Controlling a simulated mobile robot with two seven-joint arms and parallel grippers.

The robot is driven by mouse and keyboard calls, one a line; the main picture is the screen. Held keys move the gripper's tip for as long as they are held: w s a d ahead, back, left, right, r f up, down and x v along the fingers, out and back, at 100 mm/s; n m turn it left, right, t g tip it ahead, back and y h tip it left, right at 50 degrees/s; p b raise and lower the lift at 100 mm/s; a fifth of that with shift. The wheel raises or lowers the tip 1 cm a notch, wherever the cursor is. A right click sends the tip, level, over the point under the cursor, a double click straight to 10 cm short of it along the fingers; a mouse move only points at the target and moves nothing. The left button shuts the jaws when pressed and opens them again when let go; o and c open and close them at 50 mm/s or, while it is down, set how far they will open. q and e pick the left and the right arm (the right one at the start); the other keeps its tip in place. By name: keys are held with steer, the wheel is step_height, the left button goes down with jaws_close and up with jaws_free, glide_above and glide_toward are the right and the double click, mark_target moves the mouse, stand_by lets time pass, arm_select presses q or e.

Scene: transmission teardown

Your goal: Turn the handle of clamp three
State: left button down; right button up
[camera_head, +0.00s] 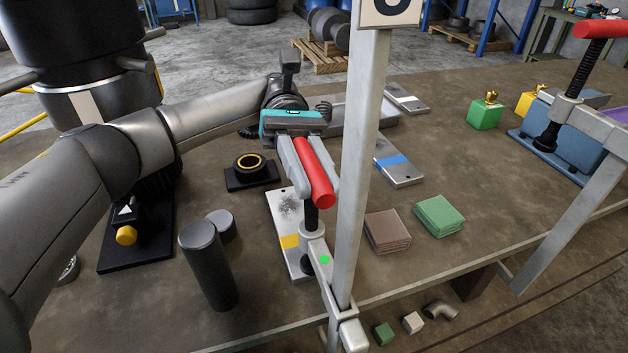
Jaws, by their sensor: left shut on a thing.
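A clamp (318,245) with a red handle (316,178) stands near the front edge of the table, with a green dot on its arm. A sign (388,10) on a tall post rises beside it, its number cut off at the top. My left gripper (309,180) comes in from the left and is shut on the red handle, one finger on each side. A second clamp (575,100) with a red handle (603,25) stands at the right. My right gripper is not in view.
Dark cylinders (208,265), a black ring block (251,170), a brown pad stack (387,231) and a green pad stack (439,215) lie around the clamp. A blue-striped metal plate (398,162) lies behind the post. The table's middle right is clear.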

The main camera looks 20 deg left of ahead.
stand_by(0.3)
arm_select(q)
steer(key=c, duration=0.7)
jaws_free()
steer(key=shift+r+p, duration=4.4)
steer(key=shift+r, duration=5.65)
